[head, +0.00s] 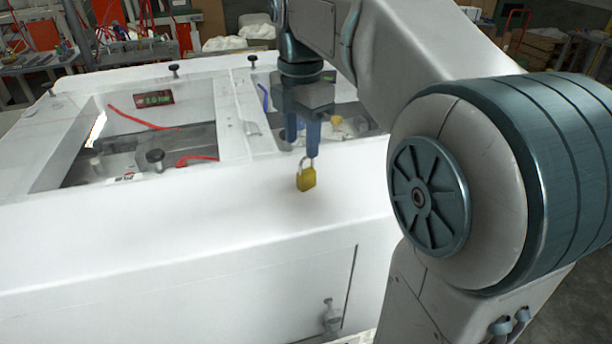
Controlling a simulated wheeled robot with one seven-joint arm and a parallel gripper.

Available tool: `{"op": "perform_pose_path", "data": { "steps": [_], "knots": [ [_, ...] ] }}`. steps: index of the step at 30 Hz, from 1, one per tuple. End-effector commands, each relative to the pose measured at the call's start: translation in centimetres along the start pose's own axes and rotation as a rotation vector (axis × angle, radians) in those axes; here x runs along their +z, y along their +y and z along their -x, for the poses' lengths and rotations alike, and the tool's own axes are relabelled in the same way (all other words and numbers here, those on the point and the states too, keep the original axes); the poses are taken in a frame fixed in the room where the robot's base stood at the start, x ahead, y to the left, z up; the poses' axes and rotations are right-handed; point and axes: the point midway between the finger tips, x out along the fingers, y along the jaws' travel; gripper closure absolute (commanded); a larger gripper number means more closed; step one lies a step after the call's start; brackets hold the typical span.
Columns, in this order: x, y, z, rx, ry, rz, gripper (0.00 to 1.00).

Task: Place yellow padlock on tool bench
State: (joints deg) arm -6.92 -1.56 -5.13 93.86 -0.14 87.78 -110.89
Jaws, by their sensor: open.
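The yellow padlock (306,180) has a silver shackle and appears upright on the white top of a large machine (200,225), near its front edge. My gripper (302,148) points down just above and behind the padlock in the head view. Its two blue fingers are apart, with nothing seen held between them. The right fingertip overlaps the top of the shackle in the picture; I cannot tell whether they touch. A bench with tools (125,52) stands in the far left background; I cannot tell for sure if it is the tool bench.
The white surface left of the padlock is clear. My arm covers the right side. Cluttered shelves and red cabinets stand behind.

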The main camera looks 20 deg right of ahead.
Motion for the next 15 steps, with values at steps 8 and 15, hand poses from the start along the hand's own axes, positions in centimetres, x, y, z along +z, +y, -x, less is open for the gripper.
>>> {"op": "perform_pose_path", "data": {
  "steps": [8, 15],
  "knots": [
    [0.1, -0.1, -3.1, 0.001, 0.0, -0.003, 0.55],
    [0.4, -0.6, -5.0, -0.001, 0.0, -0.005, 0.55]
  ]
}}
